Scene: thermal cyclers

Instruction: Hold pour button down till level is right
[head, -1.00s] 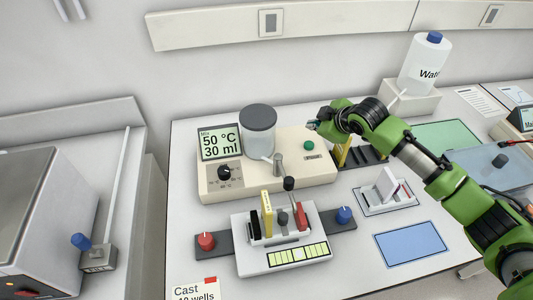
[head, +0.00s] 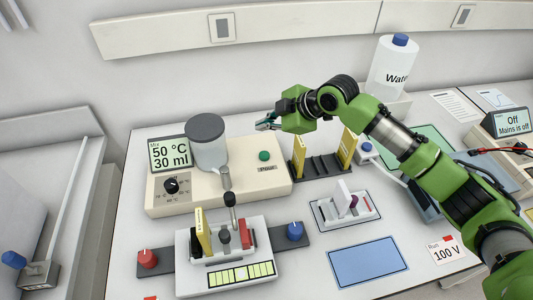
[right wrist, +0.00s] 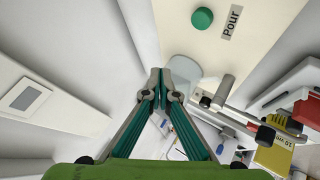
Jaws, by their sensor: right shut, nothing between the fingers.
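The green pour button (head: 264,156) sits on the top of the cream mixer (head: 215,185), beside a small "Pour" label. It also shows in the right wrist view (right wrist: 202,18) near the top edge. My right gripper (head: 267,122) is shut and empty, above and behind the button and apart from it; its closed fingertips show in the right wrist view (right wrist: 166,75). The display (head: 170,154) reads 50 °C and 30 ml. A grey-lidded vessel (head: 209,150) stands on the mixer. Its spout (head: 226,180) reaches toward the white casting tray (head: 200,280). The liquid level is unclear. My left gripper is out of view.
A red knob (head: 147,259) and a blue knob (head: 295,231) flank the casting tray. A black rack with yellow combs (head: 299,158) stands right of the mixer, near my right arm. A water bottle (head: 393,68) is behind. A blue mat (head: 370,262) lies clear at front right.

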